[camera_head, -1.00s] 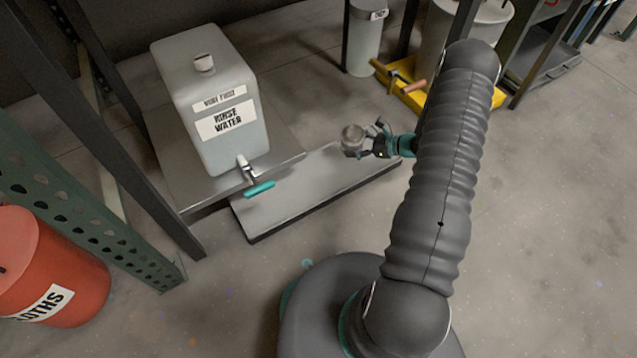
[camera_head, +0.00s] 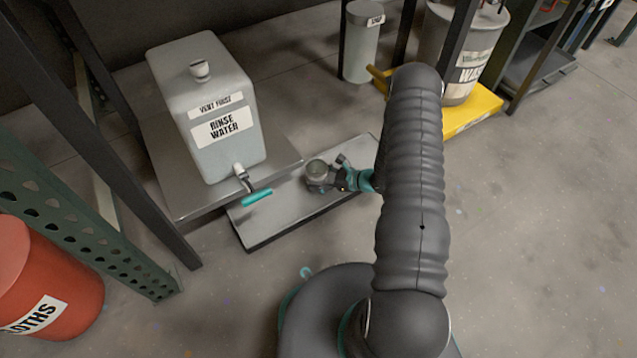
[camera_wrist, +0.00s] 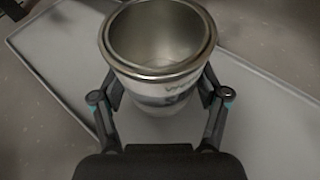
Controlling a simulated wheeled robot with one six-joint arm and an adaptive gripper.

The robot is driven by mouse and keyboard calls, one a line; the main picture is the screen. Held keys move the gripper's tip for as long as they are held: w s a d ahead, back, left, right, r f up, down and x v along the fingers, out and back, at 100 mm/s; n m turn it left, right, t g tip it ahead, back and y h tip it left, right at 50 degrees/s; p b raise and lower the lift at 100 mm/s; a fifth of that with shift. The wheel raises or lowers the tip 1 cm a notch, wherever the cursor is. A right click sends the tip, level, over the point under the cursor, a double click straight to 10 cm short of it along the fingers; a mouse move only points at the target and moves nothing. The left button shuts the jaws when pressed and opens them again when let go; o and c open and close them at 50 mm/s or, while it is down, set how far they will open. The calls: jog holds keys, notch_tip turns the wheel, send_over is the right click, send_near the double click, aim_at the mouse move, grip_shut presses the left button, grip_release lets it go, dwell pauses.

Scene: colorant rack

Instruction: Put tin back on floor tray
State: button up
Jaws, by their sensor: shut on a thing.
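The tin (camera_head: 318,171) is a small open-topped metal can, upright. In the wrist view the tin (camera_wrist: 160,60) stands between my gripper's two fingers, which touch its sides, and its inside looks empty. My gripper (camera_head: 325,184) is shut on the tin; in the wrist view it shows at the bottom (camera_wrist: 160,98). The floor tray (camera_head: 275,213) is a flat grey tray with a low dark edge. The tin is over the tray's right half. I cannot tell whether its base touches the tray surface, since the fingers and the tin hide it.
A rinse water tank (camera_head: 205,110) with a teal-handled tap (camera_head: 256,197) stands on a raised metal shelf left of the tray. A grey cylinder (camera_head: 360,45) and a bucket on a yellow base (camera_head: 470,110) stand behind. A red drum (camera_head: 45,280) is at left. The tray's left half is clear.

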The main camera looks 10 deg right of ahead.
jog(key=shift+f, duration=1.15)
jog(key=shift+f, duration=0.15)
jog(key=o, duration=1.3)
jog(key=shift+o, duration=0.2)
